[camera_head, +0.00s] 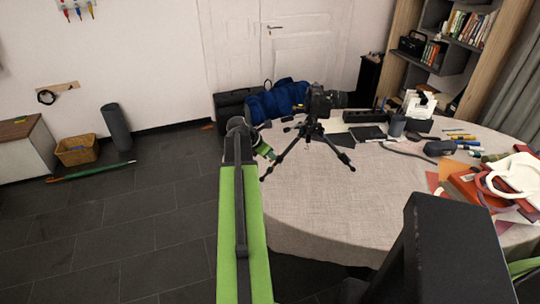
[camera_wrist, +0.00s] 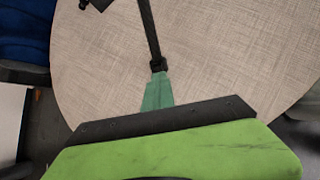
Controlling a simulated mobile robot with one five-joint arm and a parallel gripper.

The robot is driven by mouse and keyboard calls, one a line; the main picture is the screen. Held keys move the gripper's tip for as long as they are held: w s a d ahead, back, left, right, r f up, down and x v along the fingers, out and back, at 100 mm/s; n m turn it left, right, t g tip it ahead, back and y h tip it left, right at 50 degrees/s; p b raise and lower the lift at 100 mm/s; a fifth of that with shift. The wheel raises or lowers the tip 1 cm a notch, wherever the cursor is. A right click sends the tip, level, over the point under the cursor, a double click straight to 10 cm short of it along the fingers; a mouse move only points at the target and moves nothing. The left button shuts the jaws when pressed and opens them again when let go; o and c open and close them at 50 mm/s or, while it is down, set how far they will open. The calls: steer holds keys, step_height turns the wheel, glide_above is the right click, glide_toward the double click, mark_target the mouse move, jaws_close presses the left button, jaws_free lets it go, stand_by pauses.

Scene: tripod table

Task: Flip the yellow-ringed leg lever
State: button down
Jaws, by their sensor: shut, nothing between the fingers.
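A black camera tripod (camera_head: 312,128) stands on the round cloth-covered table (camera_head: 310,215), with a camera (camera_head: 322,98) on top. Its legs spread across the cloth; I cannot make out a yellow ring or tell which leg has it. My gripper (camera_head: 270,154) is at the table's left edge, close to the tripod's left leg. In the wrist view the green fingers (camera_wrist: 158,88) are shut and empty. A black tripod leg (camera_wrist: 149,32) runs down to a dark block (camera_wrist: 158,65) at the fingertips; whether they touch is unclear.
A blue bag (camera_head: 278,100) lies behind the table. Small dark boxes and a dark cup (camera_head: 397,126) stand behind and right of the tripod. Pens, a red box (camera_head: 472,190) and white headphones (camera_head: 515,176) crowd the right side. The table's front cloth is clear.

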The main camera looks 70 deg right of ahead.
steer(key=shift+r, duration=0.1)
stand_by(0.3)
steer(key=shift+s+d+r+p, duration=0.2)
steer(key=shift+d+r+p, duration=0.05)
steer(key=shift+r+p, duration=0.15)
stand_by(0.4)
steer(key=shift+s+d+r+p, duration=0.2)
steer(key=shift+d+p, duration=0.1)
steer(key=c, duration=1.9)
jaws_free()
